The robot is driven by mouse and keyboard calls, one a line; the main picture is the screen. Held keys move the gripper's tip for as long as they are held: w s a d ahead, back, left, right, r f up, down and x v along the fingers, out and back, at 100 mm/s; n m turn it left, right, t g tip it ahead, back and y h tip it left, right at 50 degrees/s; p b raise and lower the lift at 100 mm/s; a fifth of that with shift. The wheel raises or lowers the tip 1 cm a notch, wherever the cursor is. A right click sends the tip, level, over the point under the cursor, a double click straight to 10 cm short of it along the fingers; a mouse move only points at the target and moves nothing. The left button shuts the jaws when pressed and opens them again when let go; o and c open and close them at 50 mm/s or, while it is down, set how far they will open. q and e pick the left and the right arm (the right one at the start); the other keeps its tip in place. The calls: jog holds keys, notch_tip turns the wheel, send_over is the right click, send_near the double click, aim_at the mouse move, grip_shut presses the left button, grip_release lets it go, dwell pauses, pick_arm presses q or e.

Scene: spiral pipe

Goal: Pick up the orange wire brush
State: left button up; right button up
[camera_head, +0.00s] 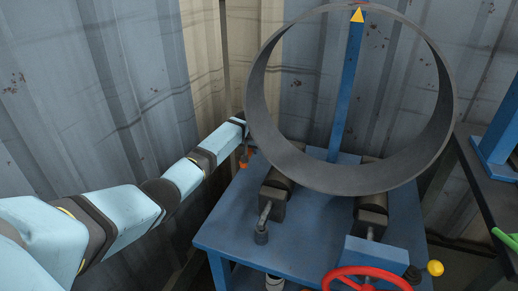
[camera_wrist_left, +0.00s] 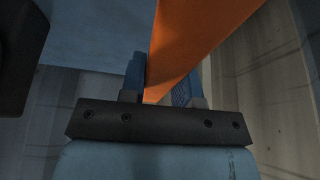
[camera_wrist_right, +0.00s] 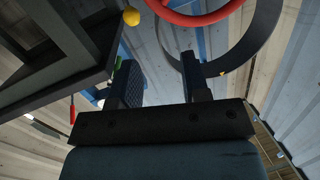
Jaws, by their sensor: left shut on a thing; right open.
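The orange wire brush (camera_wrist_left: 190,45) shows in the left wrist view as a wide orange handle between my left gripper's fingers (camera_wrist_left: 160,90). That gripper is shut on it. In the head view a small bit of orange (camera_head: 246,159) shows at the end of my left arm, by the back left corner of the blue table (camera_head: 225,220). My left gripper (camera_head: 243,150) is small and partly hidden there by the pipe ring. The brush's bristles are not visible. My right gripper (camera_wrist_right: 160,85) is open and empty in the right wrist view; it is not in the head view.
A large dark pipe ring (camera_head: 265,110) stands upright on black rollers (camera_head: 280,185) on the blue table. A blue post (camera_head: 347,90) rises behind it. A red handwheel (camera_head: 365,272) and a yellow knob (camera_head: 435,268) are at the front. A dark table (camera_head: 485,195) stands at right. Corrugated walls close the back.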

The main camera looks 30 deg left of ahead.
pick_arm(q)
jog(key=s+a+p, duration=0.2)
jog(key=s+a, duration=0.6)
jog(key=a, duration=0.4)
jog(key=shift+a+p, duration=0.25)
jog(key=shift+p, duration=0.1)
pick_arm(e)
notch_tip(320, 180, down, 5)
jog(key=s+d+g+h, duration=0.2)
jog(key=shift+d+f+g, duration=0.15)
jog(key=shift+d+g, duration=0.1)
jog(key=shift+g, duration=0.15)
